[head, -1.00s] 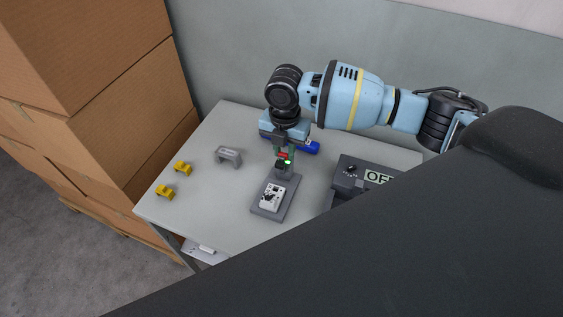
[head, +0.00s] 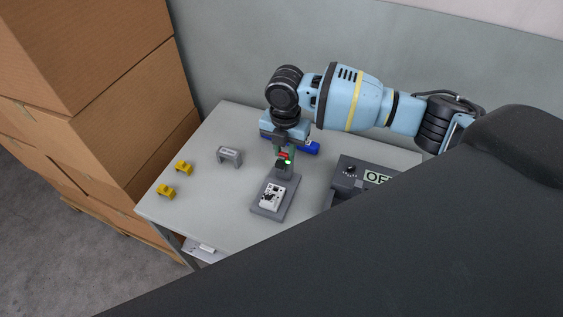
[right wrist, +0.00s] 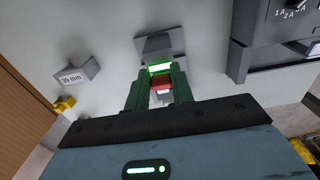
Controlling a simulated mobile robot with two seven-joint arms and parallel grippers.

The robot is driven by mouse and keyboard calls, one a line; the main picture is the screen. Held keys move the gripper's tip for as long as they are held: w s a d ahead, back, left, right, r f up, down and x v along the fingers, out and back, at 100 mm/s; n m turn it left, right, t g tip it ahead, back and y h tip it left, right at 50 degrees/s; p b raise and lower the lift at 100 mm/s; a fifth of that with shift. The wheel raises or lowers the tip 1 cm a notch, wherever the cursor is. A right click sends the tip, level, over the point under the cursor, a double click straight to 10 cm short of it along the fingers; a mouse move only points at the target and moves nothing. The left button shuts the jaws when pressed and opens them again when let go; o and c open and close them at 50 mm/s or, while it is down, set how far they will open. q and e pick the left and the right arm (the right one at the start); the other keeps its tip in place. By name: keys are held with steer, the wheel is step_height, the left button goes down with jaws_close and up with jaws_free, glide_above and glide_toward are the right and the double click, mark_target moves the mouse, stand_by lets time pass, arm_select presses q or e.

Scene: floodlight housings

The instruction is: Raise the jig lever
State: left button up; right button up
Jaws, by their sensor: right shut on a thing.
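The jig has a grey base (head: 259,208) on the table, with a white housing (head: 271,196) seated on its front part. The jig's rear part shows in the right wrist view (right wrist: 160,43). My right gripper (head: 284,160) points down at the back of the jig. In the right wrist view its green fingers (right wrist: 160,90) are shut on the red lever grip (right wrist: 161,83). The lever's lower part is mostly hidden by the fingers. My left gripper is not in view.
A grey block marked 39 mm (right wrist: 76,78) also shows in the head view (head: 229,156), left of the jig. Two yellow parts (head: 184,167) lie farther left. A dark grey box with a dial (head: 350,171) stands right of the jig.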

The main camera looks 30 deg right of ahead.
steer(key=o, duration=0.5)
steer(key=shift+d+f, duration=0.1)
steer(key=shift+d, duration=0.1)
steer(key=shift+a, duration=0.1)
